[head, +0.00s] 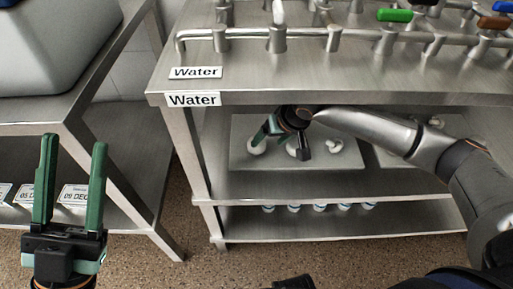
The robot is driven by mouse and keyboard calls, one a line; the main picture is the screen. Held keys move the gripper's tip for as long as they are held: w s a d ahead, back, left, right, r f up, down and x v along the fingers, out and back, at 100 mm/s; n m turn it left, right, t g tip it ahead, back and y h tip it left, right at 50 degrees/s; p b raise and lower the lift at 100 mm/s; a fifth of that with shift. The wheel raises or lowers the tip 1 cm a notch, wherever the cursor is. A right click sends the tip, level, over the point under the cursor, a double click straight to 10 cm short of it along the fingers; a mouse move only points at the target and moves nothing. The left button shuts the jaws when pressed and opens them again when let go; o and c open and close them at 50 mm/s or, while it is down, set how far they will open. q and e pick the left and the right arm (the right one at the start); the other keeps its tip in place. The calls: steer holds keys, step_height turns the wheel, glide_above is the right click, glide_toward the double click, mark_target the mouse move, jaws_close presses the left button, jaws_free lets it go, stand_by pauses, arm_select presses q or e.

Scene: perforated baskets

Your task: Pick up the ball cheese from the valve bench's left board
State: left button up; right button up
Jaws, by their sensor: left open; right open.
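The left board (240,160) lies on the valve bench's middle shelf. Several small pale items sit on it: a round white one (257,149) at the left, one (293,149) partly hidden by my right gripper, and one (334,146) to the right. The round left one looks most like a ball cheese, but they are too small to be sure. My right gripper (280,147) is open over the board, its green finger right by the left round item; contact is unclear. My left gripper (74,147) is open and empty, pointing up, left of the bench.
The bench top (230,75) and its front leg (188,150) frame the shelf opening. Valves and pipes (277,38) stand on top. A second board (375,155) lies right, behind my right arm. Bottles (320,207) stand on the lower shelf. Another steel table (75,115) stands left.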

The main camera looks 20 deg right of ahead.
steer(key=shift+w+a, duration=0.5)
steer(key=shift+w, duration=0.4)
steer(key=b+x, duration=0.3)
steer(key=x, duration=0.2)
arm_select(q)
steer(key=f, duration=0.3)
steer(key=shift+d+f+n, duration=0.2)
steer(key=shift+n, duration=0.1)
arm_select(e)
steer(key=shift+w, duration=0.1)
steer(key=shift+c, duration=0.3)
steer(key=c, duration=1.1)
arm_select(q)
steer(key=shift+r, duration=0.15)
arm_select(e)
steer(key=shift+r, duration=0.15)
